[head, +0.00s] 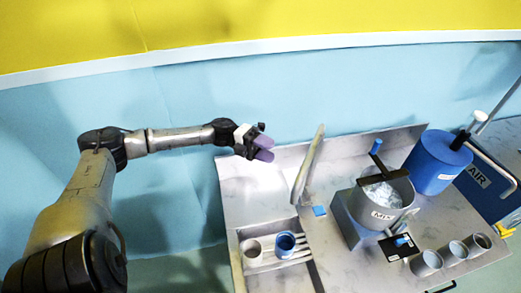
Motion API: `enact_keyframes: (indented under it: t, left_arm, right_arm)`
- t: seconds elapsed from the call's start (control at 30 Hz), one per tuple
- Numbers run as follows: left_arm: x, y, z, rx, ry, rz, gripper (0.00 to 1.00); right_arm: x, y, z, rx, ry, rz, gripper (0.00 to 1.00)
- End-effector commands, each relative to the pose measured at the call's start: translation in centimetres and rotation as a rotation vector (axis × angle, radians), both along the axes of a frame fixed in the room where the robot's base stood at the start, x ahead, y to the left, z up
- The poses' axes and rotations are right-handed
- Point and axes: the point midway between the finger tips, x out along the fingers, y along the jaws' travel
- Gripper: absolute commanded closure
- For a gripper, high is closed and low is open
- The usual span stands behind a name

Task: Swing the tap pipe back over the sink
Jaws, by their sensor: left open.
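The tap pipe (308,167) is a pale grey, slender piece near the back of the worktop. It runs from behind the sink's right corner up toward the wall and is not over the basin. The sink (240,277) is at the worktop's front left, with a white cup (251,251) and a blue cup (286,242) at its rack bars. My left gripper (262,148), with purple fingertips, is open and empty. It is in front of the blue wall, left of the pipe and apart from it. My right gripper is not in view.
A grey pot marked MIX (384,213) stands right of the pipe, with a blue-handled tool in it. A blue drum (434,165) and a blue AIR unit (480,182) are farther right. Several grey cups (427,263) line the front right.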

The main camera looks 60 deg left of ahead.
Motion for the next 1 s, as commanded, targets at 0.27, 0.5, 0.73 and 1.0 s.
enact_keyframes:
  t: [0.27,0.5,0.73,1.0]
  left_arm:
    - [-0.8,1.8,-0.2,0.000,0.001,0.001,0.54]
    - [-0.9,2.0,-0.1,-0.001,0.000,0.000,0.54]
    - [-0.9,2.0,-0.1,-0.001,0.000,0.000,0.54]
    - [-0.9,1.9,-0.1,-0.002,0.001,0.000,0.54]
  right_arm:
    - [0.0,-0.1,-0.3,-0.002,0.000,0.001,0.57]
    - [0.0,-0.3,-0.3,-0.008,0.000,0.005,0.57]
    - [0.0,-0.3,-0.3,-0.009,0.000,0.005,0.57]
    - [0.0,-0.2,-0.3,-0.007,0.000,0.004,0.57]
